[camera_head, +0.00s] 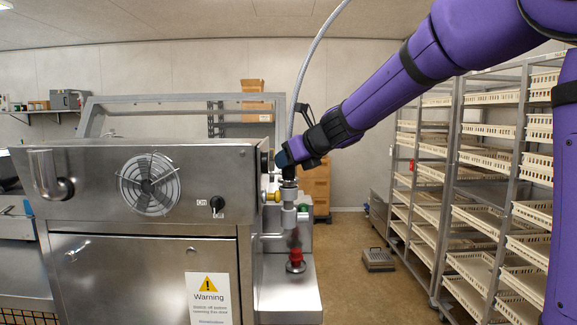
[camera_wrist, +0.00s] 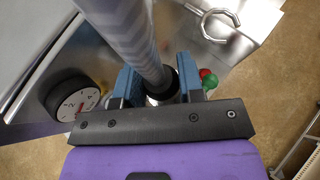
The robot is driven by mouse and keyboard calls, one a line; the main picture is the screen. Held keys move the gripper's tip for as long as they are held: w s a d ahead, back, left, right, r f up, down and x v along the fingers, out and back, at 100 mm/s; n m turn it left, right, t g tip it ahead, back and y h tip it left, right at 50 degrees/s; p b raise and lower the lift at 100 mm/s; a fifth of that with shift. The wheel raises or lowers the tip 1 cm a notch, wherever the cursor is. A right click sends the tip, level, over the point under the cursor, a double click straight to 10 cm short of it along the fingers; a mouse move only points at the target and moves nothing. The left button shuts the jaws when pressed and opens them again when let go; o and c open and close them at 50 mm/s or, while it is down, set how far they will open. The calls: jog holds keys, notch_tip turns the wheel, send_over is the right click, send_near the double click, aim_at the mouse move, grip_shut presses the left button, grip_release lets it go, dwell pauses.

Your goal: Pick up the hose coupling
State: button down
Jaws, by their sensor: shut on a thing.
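The hose coupling is the dark and metal end piece (camera_wrist: 163,97) of a grey hose (camera_wrist: 135,35), seen in the wrist view between the blue fingers of my gripper (camera_wrist: 160,82). The fingers are shut on it from both sides. In the head view my gripper (camera_head: 288,160) is at the right end of the steel machine, and the hose (camera_head: 312,58) rises from it in an arc. A vertical metal pipe fitting (camera_head: 289,196) stands directly below the gripper. I cannot tell whether the coupling is seated on it; the fingers hide most of the coupling.
The steel machine (camera_head: 100,205) has a fan grille and a switch. A dial gauge (camera_wrist: 75,100) is left of my gripper in the wrist view. A red knob (camera_head: 295,256) is below the fitting. Racks with cream trays (camera_head: 490,160) stand right; floor between is mostly clear.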

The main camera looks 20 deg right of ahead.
notch_tip(320, 180, up, 18)
jog(key=shift+f, duration=0.25)
jog(key=shift+s, duration=0.1)
dwell(0.4)
